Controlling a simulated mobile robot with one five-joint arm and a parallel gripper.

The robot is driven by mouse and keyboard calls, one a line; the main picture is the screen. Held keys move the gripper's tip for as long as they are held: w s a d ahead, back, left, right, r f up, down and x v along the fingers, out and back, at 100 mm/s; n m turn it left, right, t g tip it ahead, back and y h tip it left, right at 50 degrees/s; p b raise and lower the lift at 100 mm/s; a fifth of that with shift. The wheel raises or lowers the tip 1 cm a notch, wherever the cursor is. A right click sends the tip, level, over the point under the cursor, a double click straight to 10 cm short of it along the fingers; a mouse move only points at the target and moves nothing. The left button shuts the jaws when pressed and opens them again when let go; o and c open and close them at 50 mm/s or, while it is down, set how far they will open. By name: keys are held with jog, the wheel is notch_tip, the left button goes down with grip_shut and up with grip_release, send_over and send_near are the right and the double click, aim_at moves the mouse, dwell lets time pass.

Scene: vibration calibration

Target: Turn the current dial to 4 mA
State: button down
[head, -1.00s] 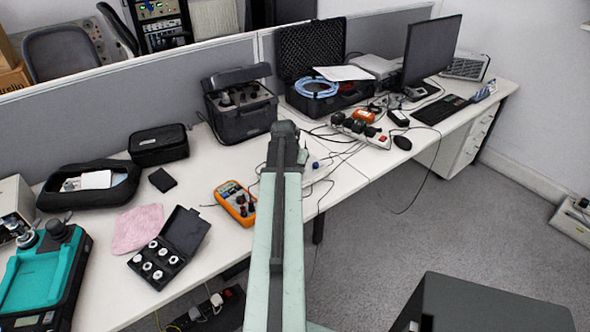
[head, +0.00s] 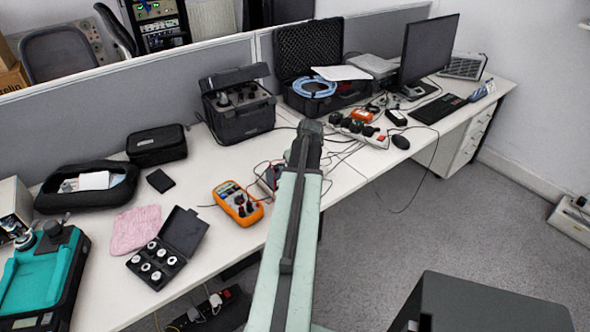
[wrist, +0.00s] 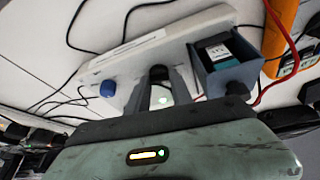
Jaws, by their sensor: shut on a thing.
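In the wrist view a long white device (wrist: 155,48) lies tilted across the picture. It carries a blue knob (wrist: 107,88) at left, a dark knob (wrist: 158,73) in the middle and a dark box with a small display (wrist: 216,52) at right. My gripper (wrist: 160,80) has its two grey fingers on either side of the dark knob and is shut on it. The knob's scale and the display reading are too small to read. In the head view my arm hides the gripper and most of the device; a dark part (head: 269,178) shows left of my arm.
An orange multimeter (head: 238,203) stands left of my arm, with a red lead (wrist: 285,35) near the device. Cables lie around. An open black case of weights (head: 165,250), a pink cloth (head: 135,230) and a black instrument case (head: 238,105) share the table.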

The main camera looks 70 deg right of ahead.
jog(key=shift+s+n+y, duration=0.1)
jog(key=shift+n+y, duration=0.2)
jog(key=shift+n, duration=0.5)
jog(key=c, duration=1.1)
grip_release()
jog(key=shift+c, duration=0.2)
jog(key=p+v, duration=0.7)
jog(key=shift+s+r, duration=0.25)
jog(key=shift+r, duration=0.05)
